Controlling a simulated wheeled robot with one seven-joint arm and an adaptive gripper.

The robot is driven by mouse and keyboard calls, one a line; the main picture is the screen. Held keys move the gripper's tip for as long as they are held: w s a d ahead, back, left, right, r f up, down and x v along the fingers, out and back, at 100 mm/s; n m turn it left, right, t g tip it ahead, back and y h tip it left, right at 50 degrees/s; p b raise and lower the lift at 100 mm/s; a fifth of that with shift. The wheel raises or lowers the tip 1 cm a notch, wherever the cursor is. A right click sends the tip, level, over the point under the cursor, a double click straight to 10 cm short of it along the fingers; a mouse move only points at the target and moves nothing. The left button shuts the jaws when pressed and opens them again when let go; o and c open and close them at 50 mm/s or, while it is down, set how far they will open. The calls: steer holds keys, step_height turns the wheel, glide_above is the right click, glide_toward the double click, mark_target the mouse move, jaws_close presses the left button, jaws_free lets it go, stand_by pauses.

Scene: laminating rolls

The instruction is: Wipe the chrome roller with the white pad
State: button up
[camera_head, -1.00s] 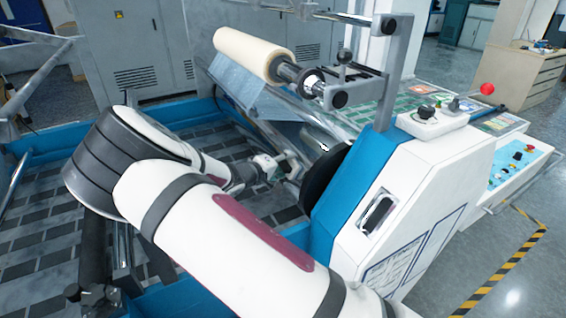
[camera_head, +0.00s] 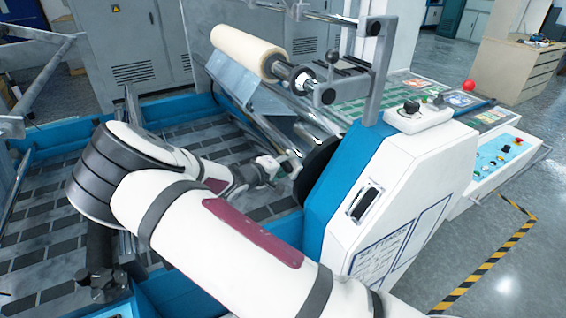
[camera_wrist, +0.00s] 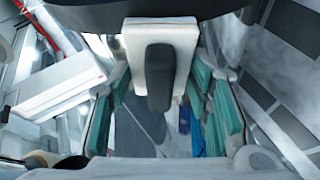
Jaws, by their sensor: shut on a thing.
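In the head view my gripper (camera_head: 284,164) is low inside the machine, beside the near end of the shiny chrome roller (camera_head: 304,131). The white pad (camera_wrist: 128,48) with its dark handle (camera_wrist: 160,75) is at the top middle of the wrist view, close to the camera. In the head view the pad is too small and partly hidden to tell clearly. I cannot tell whether the pad touches the roller.
A cream roll (camera_head: 243,50) on its shaft sits above the chrome roller. A black disc (camera_head: 318,168) and the white-and-blue side housing (camera_head: 395,190) stand just right of my gripper. A blue-edged floor of dark tiles (camera_head: 50,225) lies left.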

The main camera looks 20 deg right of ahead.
mark_target(275, 144)
steer(key=shift+s+d, duration=0.1)
steer(key=shift+d, duration=0.05)
steer(key=shift+w+a+r+b, duration=0.1)
steer(key=shift+w+a+b, duration=0.2)
steer(key=shift+w, duration=0.55)
steer(key=shift+w+a+b, duration=0.25)
steer(key=shift+w, duration=0.55)
steer(key=shift+w+a+f+b, duration=0.15)
steer(key=shift+w+b, duration=0.5)
steer(key=shift+w, duration=0.85)
steer(key=shift+w+a+f+b, duration=0.15)
steer(key=shift+w+b, duration=0.45)
steer(key=shift+w, duration=0.85)
steer(key=shift+w+a+r+b, duration=0.1)
steer(key=shift+w+a+b, duration=0.1)
steer(key=shift+w+b, duration=0.4)
steer(key=shift+w+a+r+b, duration=0.1)
steer(key=shift+w+a+b, duration=0.1)
steer(key=shift+w, duration=0.7)
steer(key=s+a+r, duration=0.1)
steer(key=a+r, duration=0.1)
steer(key=a, duration=0.3)
steer(key=shift+a+r, duration=0.2)
steer(key=shift+r, duration=0.1)
steer(key=shift+s+a, duration=0.1)
